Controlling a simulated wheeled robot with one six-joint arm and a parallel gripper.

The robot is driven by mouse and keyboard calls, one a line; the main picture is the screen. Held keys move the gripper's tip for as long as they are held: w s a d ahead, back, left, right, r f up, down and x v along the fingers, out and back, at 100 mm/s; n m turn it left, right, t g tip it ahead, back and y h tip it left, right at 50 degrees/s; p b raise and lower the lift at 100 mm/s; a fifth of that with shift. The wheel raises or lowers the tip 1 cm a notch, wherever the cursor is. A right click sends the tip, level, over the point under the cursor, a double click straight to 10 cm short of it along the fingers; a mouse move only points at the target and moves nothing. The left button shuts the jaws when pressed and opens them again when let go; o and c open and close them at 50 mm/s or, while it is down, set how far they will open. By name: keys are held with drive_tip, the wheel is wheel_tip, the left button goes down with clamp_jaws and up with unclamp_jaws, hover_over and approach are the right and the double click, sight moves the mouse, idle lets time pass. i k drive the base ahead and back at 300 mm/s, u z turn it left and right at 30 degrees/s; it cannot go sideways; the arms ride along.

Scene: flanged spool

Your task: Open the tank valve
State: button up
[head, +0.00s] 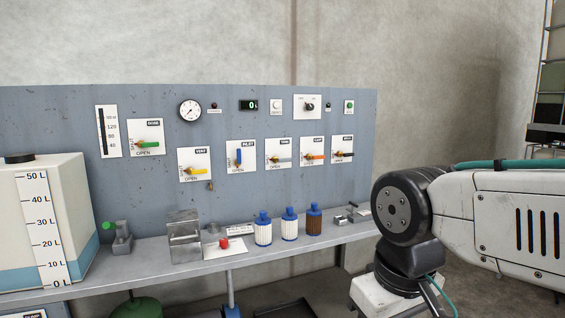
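A blue-grey panel (60,125) carries several lever valves on white plates. The plate whose small label seems to read TANK (278,145) is in the lower row, between the blue-handled and orange-handled valves. Its pale grey lever (283,159) lies about level, pointing right, with OPEN printed below it. The label is too small to read surely. A white tank (70,205) with a litre scale stands at the left on the shelf. My arm reaches in from the right, in front of the panel's right end and well apart from the valve. My gripper's fingers are not in view.
Other levers are green, yellow, blue, orange and black. A gauge (190,111) sits above. Space directly before the tank-labelled valve looks clear.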

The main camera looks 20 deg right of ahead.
sight(274, 159)
drive_tip(key=z, duration=0.65)
drive_tip(key=i, duration=0.6)
drive_tip(key=z, duration=0.85)
drive_tip(key=i, duration=0.8)
drive_tip(key=u, duration=0.75)
drive_tip(key=i, duration=0.65)
drive_tip(key=u, duration=0.75)
